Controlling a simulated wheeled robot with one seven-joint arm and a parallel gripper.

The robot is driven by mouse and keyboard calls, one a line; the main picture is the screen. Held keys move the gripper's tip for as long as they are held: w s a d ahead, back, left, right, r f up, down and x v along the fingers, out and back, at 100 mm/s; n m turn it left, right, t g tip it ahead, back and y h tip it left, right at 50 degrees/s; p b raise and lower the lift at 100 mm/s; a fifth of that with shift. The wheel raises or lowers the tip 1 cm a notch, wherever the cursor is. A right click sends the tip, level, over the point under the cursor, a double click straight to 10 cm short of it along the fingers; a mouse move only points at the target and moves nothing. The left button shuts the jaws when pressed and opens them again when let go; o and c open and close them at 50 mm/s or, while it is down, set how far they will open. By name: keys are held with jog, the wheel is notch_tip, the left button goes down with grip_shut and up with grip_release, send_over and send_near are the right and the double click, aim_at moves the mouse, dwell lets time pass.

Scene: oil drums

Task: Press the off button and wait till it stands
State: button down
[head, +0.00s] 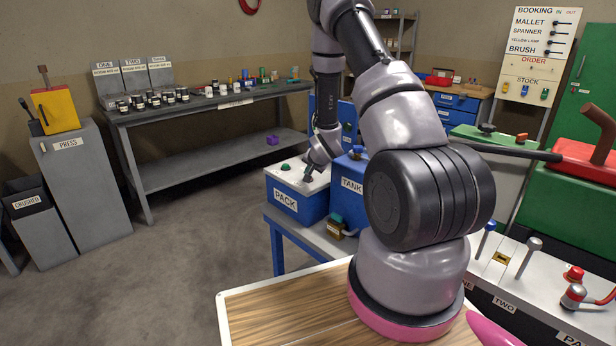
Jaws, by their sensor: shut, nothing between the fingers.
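A blue box labelled PACK (287,202) with a pale top stands on a blue-legged bench (291,231). A green button (286,167) shows on the left of its top. My gripper (307,179) is small in view, shut and pointing down just over the top, to the right of the green button. I cannot tell whether its tips touch anything. No off button is visible; the gripper and my arm cover part of the box top.
A blue box labelled TANK (351,186) stands close to the right of PACK. A brass-coloured piece (335,228) sits at the bench front. A long bench (214,107) with several jars is behind. Grey floor (190,260) is clear at left.

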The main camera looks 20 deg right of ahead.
jog(key=shift+r, duration=0.9)
jog(key=shift+r, duration=0.1)
jog(key=shift+r, duration=2.45)
